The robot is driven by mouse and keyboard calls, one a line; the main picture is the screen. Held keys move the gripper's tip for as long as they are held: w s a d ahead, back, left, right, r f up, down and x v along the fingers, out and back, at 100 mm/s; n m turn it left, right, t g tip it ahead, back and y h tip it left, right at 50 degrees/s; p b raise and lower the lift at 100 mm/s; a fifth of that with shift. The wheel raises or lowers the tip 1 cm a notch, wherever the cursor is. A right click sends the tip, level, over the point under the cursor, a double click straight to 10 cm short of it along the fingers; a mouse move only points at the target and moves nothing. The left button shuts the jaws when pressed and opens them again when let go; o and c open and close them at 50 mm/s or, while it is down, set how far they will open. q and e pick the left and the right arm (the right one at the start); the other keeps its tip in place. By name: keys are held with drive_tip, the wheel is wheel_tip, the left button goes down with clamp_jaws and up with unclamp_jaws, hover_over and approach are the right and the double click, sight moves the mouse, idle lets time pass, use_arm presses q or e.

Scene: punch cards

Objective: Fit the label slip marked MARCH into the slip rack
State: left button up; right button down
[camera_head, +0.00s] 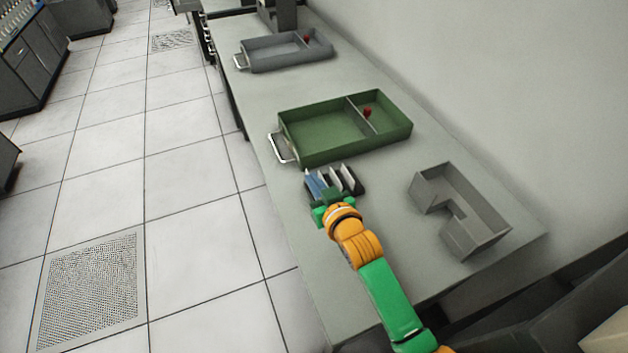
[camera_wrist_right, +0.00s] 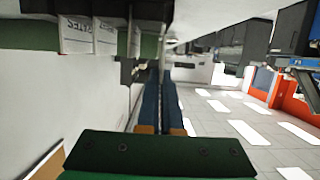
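The slip rack (camera_head: 357,188), small and dark, stands on the bench in front of the green tray, with several pale slips (camera_head: 349,180) upright in it. In the right wrist view, white slips (camera_wrist_right: 75,36) show at upper left, with lettering too small to read surely. My right gripper (camera_head: 314,180) is at the rack's left side, its blue fingers pointing towards the tray. In the right wrist view the fingers (camera_wrist_right: 161,100) lie close together with a narrow gap; whether a thin slip is between them is unclear. I cannot make out the word MARCH. My left gripper is out of view.
A green tray (camera_head: 318,147) with a divider, a red knob and a metal handle lies just beyond the rack. A grey tray (camera_head: 270,58) lies farther back. A grey angled open bin (camera_head: 478,238) stands at right. The bench (camera_head: 400,185) is bare between rack and bin.

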drive_tip(key=shift+f, duration=0.1)
drive_tip(key=shift+f+b, duration=0.75)
drive_tip(key=shift+f, duration=0.15)
drive_tip(key=c, duration=1)
unclamp_jaws()
drive_tip(key=v, duration=0.7)
drive_tip(key=shift+s+r, duration=0.1)
